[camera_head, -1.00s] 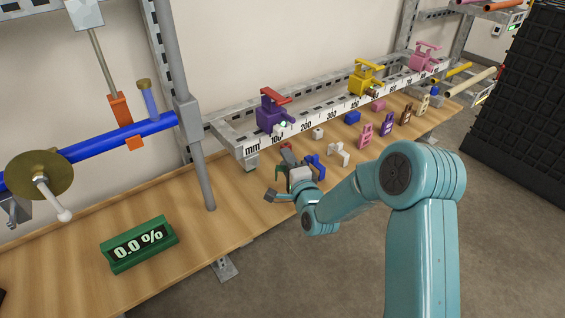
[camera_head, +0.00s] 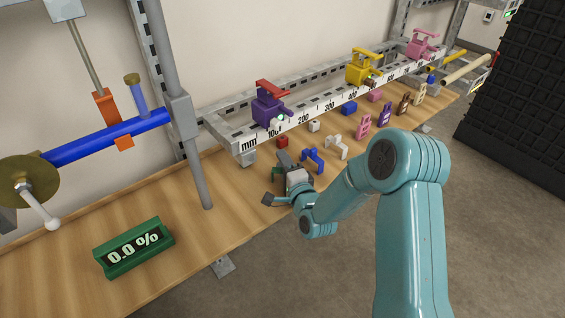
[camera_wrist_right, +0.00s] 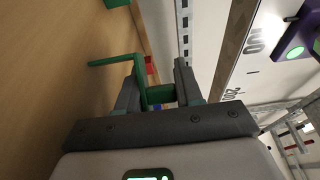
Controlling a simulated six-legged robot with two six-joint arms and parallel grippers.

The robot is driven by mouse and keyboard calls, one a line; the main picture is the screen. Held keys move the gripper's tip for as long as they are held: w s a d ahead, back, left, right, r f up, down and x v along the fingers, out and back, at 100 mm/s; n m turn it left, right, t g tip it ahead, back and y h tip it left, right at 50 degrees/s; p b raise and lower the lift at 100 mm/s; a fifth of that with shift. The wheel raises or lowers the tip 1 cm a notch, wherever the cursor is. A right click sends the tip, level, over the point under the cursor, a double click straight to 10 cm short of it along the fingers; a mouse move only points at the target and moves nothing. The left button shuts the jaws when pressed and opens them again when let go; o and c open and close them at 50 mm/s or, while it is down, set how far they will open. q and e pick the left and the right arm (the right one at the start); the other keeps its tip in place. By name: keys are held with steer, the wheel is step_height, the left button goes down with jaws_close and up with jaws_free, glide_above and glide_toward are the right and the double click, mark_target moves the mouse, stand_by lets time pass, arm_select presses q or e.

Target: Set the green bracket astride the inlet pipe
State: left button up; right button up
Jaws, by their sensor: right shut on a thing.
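The green bracket (camera_wrist_right: 141,78) shows in the right wrist view, with one thin leg sticking out to the left. My right gripper (camera_wrist_right: 158,90) is shut on it, one dark finger on each side. In the head view this gripper (camera_head: 280,165) is over the bench's front part, left of a blue bracket, and hides most of the green bracket. A thick blue pipe (camera_head: 75,150), the likely inlet pipe, runs at the left above the bench, with an orange-handled valve. My left gripper is not in view.
A green display reading 0.0 % (camera_head: 134,247) stands on the bench (camera_head: 200,235). A grey post (camera_head: 201,165) rises between the pipe and my right gripper. A ruled rail (camera_head: 330,103) carries purple, yellow and pink valves. Blue (camera_head: 312,157) and white brackets stand right of the gripper.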

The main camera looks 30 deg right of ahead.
steer(key=shift+f, duration=0.15)
steer(key=o, duration=0.9)
steer(key=shift+o, duration=0.2)
steer(key=shift+r, duration=0.3)
steer(key=b+v, duration=0.1)
steer(key=v, duration=0.8)
steer(key=shift+f, duration=0.2)
steer(key=p+v, duration=0.3)
steer(key=shift+r, duration=0.1)
